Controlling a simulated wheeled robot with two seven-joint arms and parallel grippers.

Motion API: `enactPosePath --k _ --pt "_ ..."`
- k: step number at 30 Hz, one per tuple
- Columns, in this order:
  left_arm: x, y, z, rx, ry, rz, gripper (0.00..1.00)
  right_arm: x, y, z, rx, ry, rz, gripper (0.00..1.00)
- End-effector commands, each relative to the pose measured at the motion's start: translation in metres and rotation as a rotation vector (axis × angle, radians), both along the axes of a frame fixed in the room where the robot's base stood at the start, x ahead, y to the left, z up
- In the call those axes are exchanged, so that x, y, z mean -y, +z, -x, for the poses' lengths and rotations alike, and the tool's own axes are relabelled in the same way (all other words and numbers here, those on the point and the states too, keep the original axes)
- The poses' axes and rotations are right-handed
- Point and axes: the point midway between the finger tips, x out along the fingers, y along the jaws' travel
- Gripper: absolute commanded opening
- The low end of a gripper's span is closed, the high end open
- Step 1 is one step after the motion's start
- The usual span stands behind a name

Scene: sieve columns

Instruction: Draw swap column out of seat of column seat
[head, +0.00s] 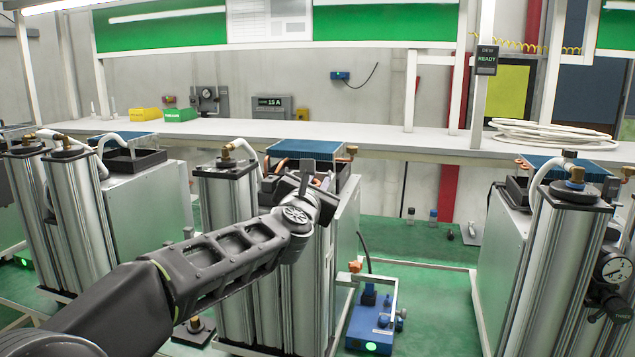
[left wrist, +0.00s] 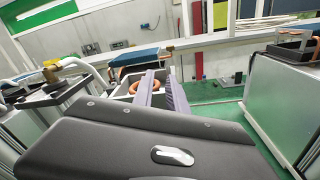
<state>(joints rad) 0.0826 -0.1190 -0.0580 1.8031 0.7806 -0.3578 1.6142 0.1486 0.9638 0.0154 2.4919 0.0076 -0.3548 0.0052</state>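The middle dryer unit has a silver column (head: 228,205) with a black cap and brass fitting at its left. A second silver column (head: 300,285) stands right of it, its upper part hidden behind my left arm. My left gripper (head: 312,178) is over the top of this unit. In the left wrist view its two grey fingers (left wrist: 163,90) point away beside a copper-coloured ring (left wrist: 127,86). A narrow gap seems to show between them. Whether anything is held there is unclear. I cannot tell which column is the swap column. My right gripper is not in view.
A similar unit with two columns (head: 80,205) stands at left, another column (head: 560,270) with a gauge at right. A blue device (head: 370,325) with a green light sits on the green floor. A long workbench (head: 370,140) runs behind.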

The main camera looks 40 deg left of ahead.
Motion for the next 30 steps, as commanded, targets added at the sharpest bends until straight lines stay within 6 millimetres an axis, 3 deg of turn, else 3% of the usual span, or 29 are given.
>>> enactPosePath --k 1,14,30 --pt "0.003 -0.007 0.004 -0.010 -0.004 0.003 0.23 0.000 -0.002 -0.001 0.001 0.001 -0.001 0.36" --pt "0.028 -0.003 0.063 -0.003 -0.001 0.000 0.23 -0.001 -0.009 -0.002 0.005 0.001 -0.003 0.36" --pt "0.029 0.000 0.067 0.000 0.001 -0.002 0.23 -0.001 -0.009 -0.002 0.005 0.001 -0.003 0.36"
